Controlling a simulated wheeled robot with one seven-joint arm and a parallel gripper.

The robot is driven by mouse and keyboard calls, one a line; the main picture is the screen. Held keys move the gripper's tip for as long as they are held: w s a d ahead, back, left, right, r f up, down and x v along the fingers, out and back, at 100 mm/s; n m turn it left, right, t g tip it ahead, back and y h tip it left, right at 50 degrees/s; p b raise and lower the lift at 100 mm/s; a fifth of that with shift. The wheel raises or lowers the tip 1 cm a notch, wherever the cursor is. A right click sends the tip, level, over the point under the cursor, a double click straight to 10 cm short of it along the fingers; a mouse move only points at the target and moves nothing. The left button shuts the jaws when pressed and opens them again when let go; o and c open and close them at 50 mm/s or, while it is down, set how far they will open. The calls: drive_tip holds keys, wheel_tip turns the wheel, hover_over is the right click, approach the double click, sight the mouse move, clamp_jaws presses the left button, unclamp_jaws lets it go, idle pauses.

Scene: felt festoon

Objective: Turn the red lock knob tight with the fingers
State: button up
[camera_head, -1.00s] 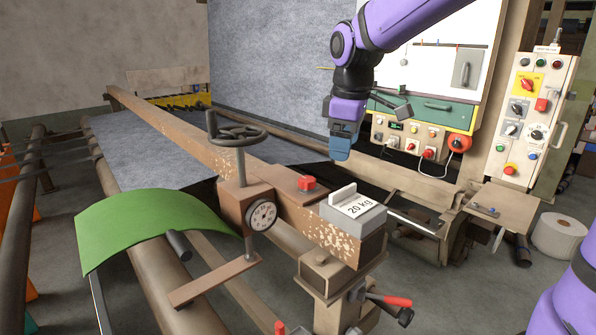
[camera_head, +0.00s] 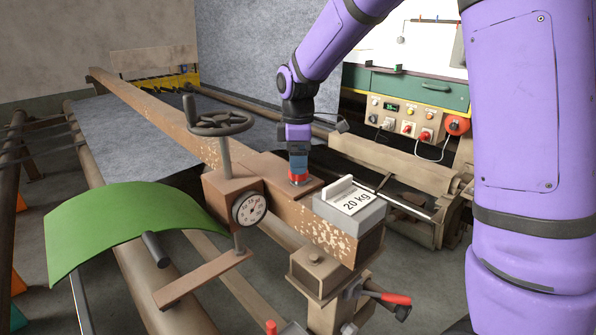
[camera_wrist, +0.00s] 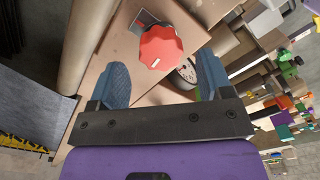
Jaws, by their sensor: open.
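The red lock knob (camera_wrist: 161,47) has a scalloped rim and a white mark, and sits on top of the brown carriage on the beam. In the head view the knob (camera_head: 300,179) shows just under my gripper (camera_head: 298,166). My gripper (camera_wrist: 160,82) is open in the wrist view, with one blue finger to the left of the knob and one to the right, both apart from it. In the head view the fingers look close above or around the knob; their exact height is unclear.
A green curved sheet (camera_head: 125,230) lies over a roller. A control panel (camera_head: 410,118) stands behind.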

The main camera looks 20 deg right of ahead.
drive_tip(key=shift+f, duration=1.85)
drive_tip(key=shift+c, duration=0.5)
drive_tip(key=c, duration=0.8)
